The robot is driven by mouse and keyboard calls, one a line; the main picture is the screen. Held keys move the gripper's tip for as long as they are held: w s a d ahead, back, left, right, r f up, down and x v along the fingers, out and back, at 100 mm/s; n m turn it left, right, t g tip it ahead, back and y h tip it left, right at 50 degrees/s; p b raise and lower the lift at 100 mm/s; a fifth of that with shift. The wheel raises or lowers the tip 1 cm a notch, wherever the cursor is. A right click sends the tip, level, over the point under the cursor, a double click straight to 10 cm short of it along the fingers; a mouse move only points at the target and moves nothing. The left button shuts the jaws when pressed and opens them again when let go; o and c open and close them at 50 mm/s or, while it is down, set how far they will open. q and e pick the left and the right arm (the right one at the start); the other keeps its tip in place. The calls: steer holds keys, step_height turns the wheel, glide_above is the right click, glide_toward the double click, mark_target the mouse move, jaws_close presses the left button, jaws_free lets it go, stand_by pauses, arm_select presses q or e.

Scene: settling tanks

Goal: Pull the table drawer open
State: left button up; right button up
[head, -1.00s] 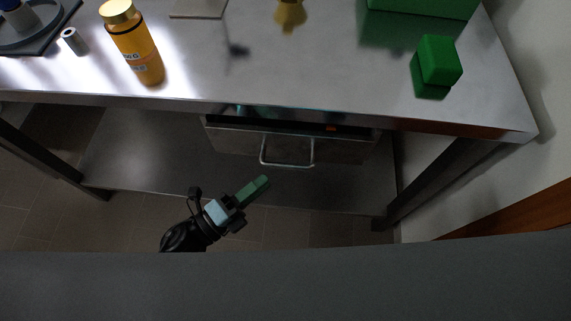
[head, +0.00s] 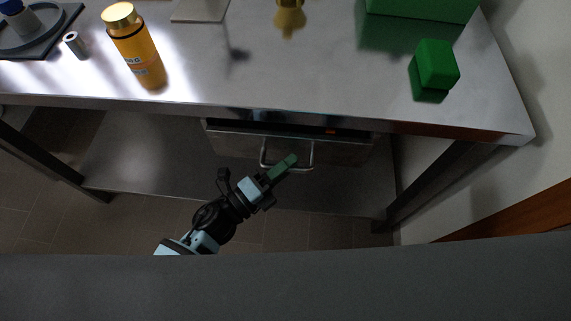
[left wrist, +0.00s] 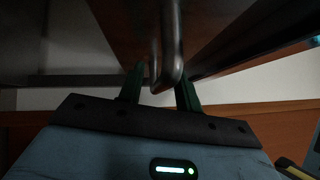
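The table drawer (head: 345,150) is a metal box under the tabletop. A narrow dark gap with a small orange spot shows along its top edge. Its bar handle (head: 312,157) sticks out from the front. My left gripper (head: 285,166) reaches up to the handle from the lower left and overlaps it in the head view. In the left wrist view, the gripper's two green fingers (left wrist: 160,93) are apart, with the handle (left wrist: 168,45) between them. I cannot tell whether either finger touches it. My right gripper is not in view.
A lower shelf (head: 140,160) lies beneath. A wall (head: 530,60) stands close on the right.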

arm_select(q)
steer(key=shift+c, duration=0.2)
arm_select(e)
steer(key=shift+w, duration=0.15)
arm_select(q)
jaws_close()
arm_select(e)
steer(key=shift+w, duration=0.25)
